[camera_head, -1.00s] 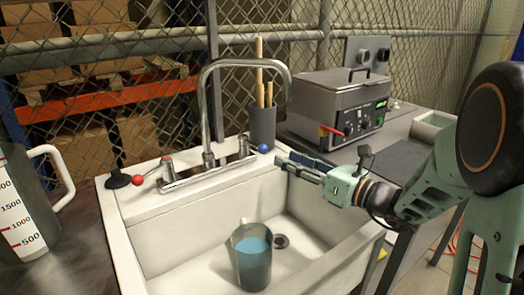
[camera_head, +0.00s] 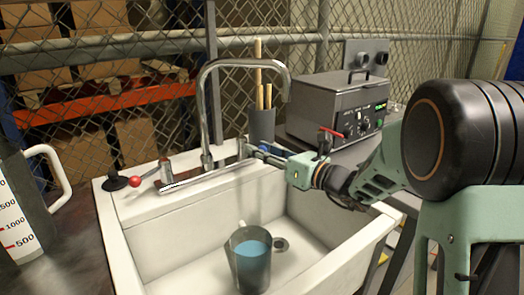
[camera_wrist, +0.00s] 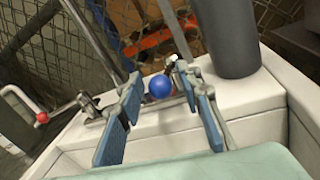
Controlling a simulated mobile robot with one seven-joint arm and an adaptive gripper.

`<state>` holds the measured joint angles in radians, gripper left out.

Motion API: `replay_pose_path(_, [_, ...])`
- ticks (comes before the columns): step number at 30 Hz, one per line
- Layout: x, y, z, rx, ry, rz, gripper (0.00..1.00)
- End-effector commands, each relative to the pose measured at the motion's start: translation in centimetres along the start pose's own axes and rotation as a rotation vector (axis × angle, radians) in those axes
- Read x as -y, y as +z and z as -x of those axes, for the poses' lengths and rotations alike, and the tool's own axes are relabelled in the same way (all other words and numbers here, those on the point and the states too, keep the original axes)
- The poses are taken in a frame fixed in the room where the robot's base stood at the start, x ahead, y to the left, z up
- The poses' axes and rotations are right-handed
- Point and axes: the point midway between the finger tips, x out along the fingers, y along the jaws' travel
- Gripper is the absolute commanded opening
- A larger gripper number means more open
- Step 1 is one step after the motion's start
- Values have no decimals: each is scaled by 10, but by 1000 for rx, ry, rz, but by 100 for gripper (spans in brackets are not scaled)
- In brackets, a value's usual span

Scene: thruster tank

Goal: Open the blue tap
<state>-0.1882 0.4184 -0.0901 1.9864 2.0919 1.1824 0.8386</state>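The blue tap's round blue knob (camera_wrist: 159,87) shows in the wrist view between the two fingers of my gripper (camera_wrist: 160,79). The fingers stand apart, one on each side of it, with gaps visible, so my gripper is open. In the head view my gripper (camera_head: 257,148) reaches in from the right at the faucet's right end and hides the blue knob. The chrome faucet (camera_head: 205,110) arches over the sink. The red-knobbed tap handle (camera_head: 135,181) is at the faucet's left end; it also shows in the wrist view (camera_wrist: 42,117).
The white sink (camera_head: 130,215) holds a jug with blue liquid (camera_head: 250,265). A dark holder with wooden sticks (camera_head: 262,126) stands just behind the faucet's right end, close to my gripper. A grey heated bath (camera_head: 325,108) is at right. A measuring jug (camera_head: 15,205) is at left.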

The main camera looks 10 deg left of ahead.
Motion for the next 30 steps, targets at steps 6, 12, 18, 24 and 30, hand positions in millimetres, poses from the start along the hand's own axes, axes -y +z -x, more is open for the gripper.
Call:
replay_pose_path(6, [0, 0, 0, 0, 0, 0, 6])
replay_pose_path(12, [0, 0, 0, 0, 0, 0, 0])
replay_pose_path(18, [1, 0, 1, -1, 2, 0, 0])
replay_pose_path(24, [7, 2, 3, -10, 40, 0, 0])
replay_pose_path(30, [26, 7, 11, -28, 127, -2, 0])
